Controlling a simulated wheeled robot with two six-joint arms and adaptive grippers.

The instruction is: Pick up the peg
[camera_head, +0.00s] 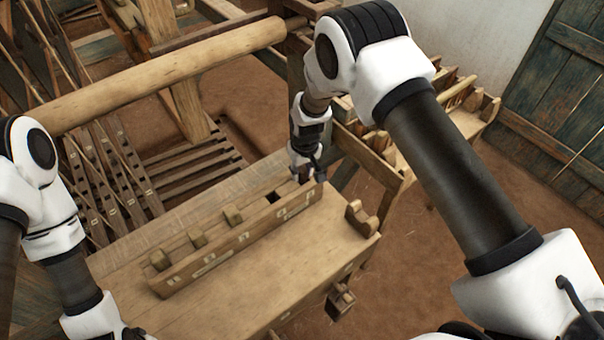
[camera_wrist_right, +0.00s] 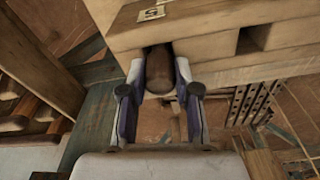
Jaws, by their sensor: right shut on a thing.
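My right gripper (camera_head: 309,170) is at the right end of a long wooden rack (camera_head: 210,272) on the bench. In the right wrist view its two fingers (camera_wrist_right: 160,95) are shut on a rounded brown wooden peg (camera_wrist_right: 160,70). The peg's far end lies against the rack block (camera_wrist_right: 200,32); I cannot tell whether it is still seated there. In the head view the gripper hides this peg. A dark empty hole (camera_head: 273,198) lies just left of my right gripper. My left gripper is out of view.
The wooden bench top (camera_head: 290,258) is clear in front of the rack. A thick round loom beam (camera_head: 160,78) crosses behind it. A notched wooden block (camera_head: 361,216) sits at the bench's right end. A wooden rack with rods (camera_head: 465,110) stands farther right.

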